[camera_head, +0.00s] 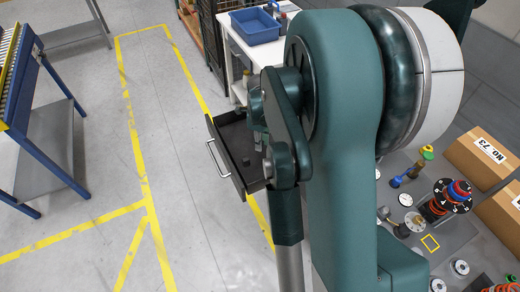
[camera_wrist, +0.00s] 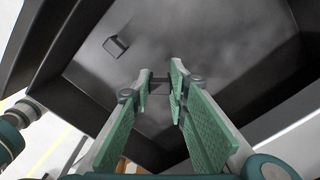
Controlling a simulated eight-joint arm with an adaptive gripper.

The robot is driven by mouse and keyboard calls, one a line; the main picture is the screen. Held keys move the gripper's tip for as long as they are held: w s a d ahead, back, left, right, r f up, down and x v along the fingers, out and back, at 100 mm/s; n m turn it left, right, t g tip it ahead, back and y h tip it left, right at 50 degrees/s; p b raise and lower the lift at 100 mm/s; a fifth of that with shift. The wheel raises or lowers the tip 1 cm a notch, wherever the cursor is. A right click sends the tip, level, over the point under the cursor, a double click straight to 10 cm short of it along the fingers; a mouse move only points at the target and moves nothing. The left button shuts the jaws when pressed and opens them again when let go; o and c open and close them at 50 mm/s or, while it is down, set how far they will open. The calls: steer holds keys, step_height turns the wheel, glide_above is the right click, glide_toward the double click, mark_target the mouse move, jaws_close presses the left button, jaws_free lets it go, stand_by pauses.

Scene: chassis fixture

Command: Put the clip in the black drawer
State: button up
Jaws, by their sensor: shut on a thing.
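The black drawer (camera_head: 234,138) stands pulled out in the head view, with its light handle (camera_head: 217,158) at the left. In the wrist view the drawer's dark floor and walls (camera_wrist: 215,35) fill most of the picture. My gripper (camera_wrist: 157,84) is over the drawer, its green-padded fingers pointing into it. They are shut on a small dark piece, the clip (camera_wrist: 158,86), which is mostly hidden between the fingertips. In the head view my arm covers most of the gripper and the clip.
A small dark block (camera_wrist: 117,46) lies on the drawer floor, apart from my fingers; it also shows in the head view (camera_head: 246,162). A white table with a blue bin (camera_head: 256,27) stands behind. A grey bench with coloured parts (camera_head: 448,196) is at the right.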

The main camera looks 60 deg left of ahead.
mark_target(260, 154)
steer(key=shift+f, duration=0.25)
steer(key=shift+f, duration=1.85)
steer(key=shift+f+b, duration=0.1)
steer(key=shift+b, duration=0.2)
steer(key=o, duration=0.6)
steer(key=shift+o, duration=0.2)
step_height(260, 154, up, 12)
steer(key=shift+r+p, duration=0.1)
steer(key=shift+p, duration=0.65)
